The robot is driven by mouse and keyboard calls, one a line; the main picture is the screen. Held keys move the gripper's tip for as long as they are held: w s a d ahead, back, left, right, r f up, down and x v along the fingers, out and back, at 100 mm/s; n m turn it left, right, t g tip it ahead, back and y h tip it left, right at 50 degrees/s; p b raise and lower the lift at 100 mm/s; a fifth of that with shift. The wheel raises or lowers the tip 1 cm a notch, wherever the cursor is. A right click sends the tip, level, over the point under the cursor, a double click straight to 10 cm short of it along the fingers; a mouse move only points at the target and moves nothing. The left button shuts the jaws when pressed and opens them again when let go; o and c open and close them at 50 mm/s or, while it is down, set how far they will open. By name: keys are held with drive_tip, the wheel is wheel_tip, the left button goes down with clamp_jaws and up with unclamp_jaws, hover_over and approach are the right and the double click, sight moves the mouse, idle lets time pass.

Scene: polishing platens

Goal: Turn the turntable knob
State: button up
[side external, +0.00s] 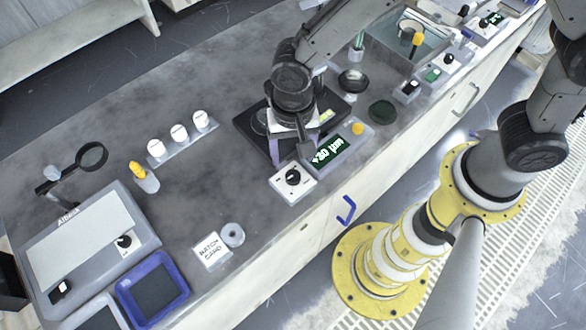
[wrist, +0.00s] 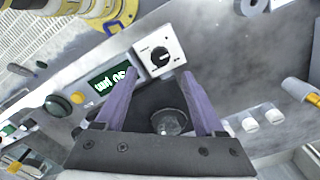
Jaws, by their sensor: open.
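A black knob (side external: 292,178) sits on top of a small white box (side external: 280,186) near the front of the bench. In the wrist view the knob (wrist: 160,56) shows beyond the fingertips, with its white box (wrist: 148,68) around it. My gripper (side external: 290,150) is open, its purple fingers pointing down, just behind the box. In the wrist view my gripper (wrist: 160,80) has its fingers spread, with nothing between the tips and the knob apart from them. A dark platform (side external: 243,123) with a clear disc (wrist: 168,122) lies under the gripper, partly hidden by it.
A green-lit display (side external: 328,152) with a yellow button stands right of the knob box. Another black knob (side external: 124,241) is on the grey machine at left. Bench between is clear.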

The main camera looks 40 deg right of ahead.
sight(293, 175)
wheel_tip(293, 175, down, 8)
drive_tip(key=shift+r, duration=0.15)
idle(0.3)
clamp_jaws()
